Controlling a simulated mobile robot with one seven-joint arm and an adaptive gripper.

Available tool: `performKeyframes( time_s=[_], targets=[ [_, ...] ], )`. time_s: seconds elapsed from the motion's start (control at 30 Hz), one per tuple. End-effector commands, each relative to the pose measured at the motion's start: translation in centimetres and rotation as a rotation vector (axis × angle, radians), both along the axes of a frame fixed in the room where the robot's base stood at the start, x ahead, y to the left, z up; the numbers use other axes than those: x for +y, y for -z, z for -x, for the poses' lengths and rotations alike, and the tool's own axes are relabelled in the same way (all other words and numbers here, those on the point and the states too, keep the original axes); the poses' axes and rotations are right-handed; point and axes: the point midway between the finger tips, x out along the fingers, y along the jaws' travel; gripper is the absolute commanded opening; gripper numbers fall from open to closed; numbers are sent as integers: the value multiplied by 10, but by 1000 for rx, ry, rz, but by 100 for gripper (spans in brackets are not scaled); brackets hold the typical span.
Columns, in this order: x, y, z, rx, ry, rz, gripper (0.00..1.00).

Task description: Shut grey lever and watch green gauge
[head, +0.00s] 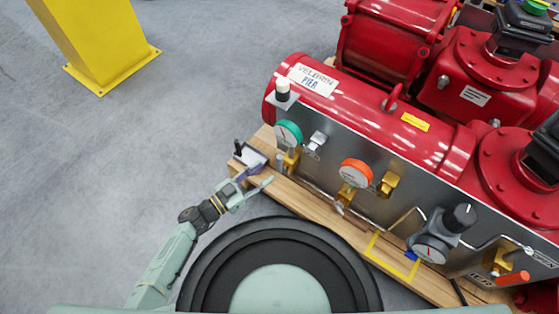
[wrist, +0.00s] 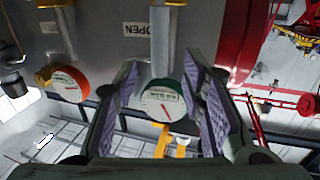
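The green gauge (head: 288,133) is on the left end of the grey panel, with a white face. It also shows in the wrist view (wrist: 163,102), in line between my fingers. Below it is a brass valve (head: 291,161) with a small grey piece (head: 279,161) at its left, probably the grey lever; its exact position is too small to tell. My gripper (head: 258,177) is in front of the panel's left end, lower left of the gauge. In the wrist view my gripper (wrist: 163,68) is open, purple pads apart, with nothing visibly held.
An orange gauge (head: 355,172) and another brass valve (head: 388,184) are to the right. A yellow post (head: 97,40) stands far left; the floor between is clear.

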Motion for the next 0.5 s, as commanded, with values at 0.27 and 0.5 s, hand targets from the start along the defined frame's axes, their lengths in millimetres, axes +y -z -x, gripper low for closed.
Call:
performKeyframes(
  time_s=[0.27,0.5],
  targets=[
    [-42,-1,-33,-1,2,1,38],
    [-57,-1,-46,-1,0,-1,38]
  ],
)
